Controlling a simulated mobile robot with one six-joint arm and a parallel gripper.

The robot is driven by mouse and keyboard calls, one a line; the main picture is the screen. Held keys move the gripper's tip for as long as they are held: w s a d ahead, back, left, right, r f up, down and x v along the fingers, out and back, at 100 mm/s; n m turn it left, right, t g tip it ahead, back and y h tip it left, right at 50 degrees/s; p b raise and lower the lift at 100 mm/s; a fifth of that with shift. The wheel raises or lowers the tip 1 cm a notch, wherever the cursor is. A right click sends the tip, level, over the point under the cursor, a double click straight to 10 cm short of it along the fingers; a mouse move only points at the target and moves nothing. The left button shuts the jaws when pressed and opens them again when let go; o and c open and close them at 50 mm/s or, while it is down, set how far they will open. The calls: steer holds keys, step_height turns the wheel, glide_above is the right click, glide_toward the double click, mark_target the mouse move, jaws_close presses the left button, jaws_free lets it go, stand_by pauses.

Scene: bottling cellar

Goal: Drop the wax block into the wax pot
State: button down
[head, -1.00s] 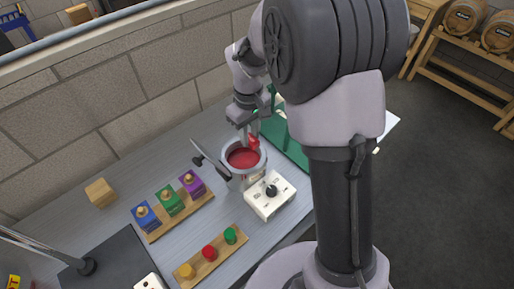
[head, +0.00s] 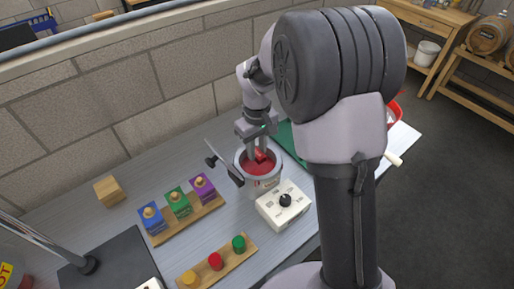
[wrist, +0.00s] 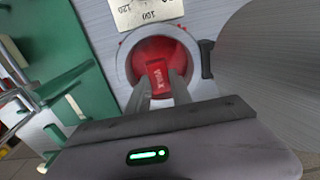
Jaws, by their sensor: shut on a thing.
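The wax pot (head: 263,184) is a round grey pot with red wax inside, standing on the bench with its lid or handle plate tilted up at its left. It also shows in the wrist view (wrist: 125,72). My gripper (head: 257,158) points down over the pot's mouth and is shut on the red wax block (wrist: 158,75), which is marked "WAX". The block (head: 262,156) is between the fingertips, over the red wax inside the rim's outline. I cannot tell whether it touches the wax.
A white control box with a black knob (head: 285,200) stands in front of the pot. Blue, green and purple blocks (head: 179,203) stand on a wooden strip to the left. A strip with yellow, red and green pieces (head: 216,261) lies nearer. A green stand (wrist: 72,80) is close beside the pot.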

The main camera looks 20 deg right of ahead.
steer(key=c, duration=1.1)
jaws_free()
steer(key=shift+o, duration=0.2)
step_height(320, 180, up, 18)
steer(key=p, duration=0.5)
steer(key=shift+f+p, duration=0.25)
steer(key=shift+p, duration=0.15)
steer(key=s+a+f+m+t+b, duration=0.1)
steer(key=s+f+m+t+b, duration=0.1)
steer(key=s, duration=0.6)
steer(key=s+a+f+m+t+y+b, duration=0.1)
steer(key=s+m+t+b, duration=0.1)
steer(key=s+m+b, duration=0.2)
steer(key=s+a+f+m+t+y+b, duration=0.1)
steer(key=s+b, duration=0.4)
steer(key=s, duration=0.6)
steer(key=shift+s+a+f+m+t, duration=0.35)
steer(key=shift+f+m+t, duration=0.05)
steer(key=shift+f+m, duration=0.45)
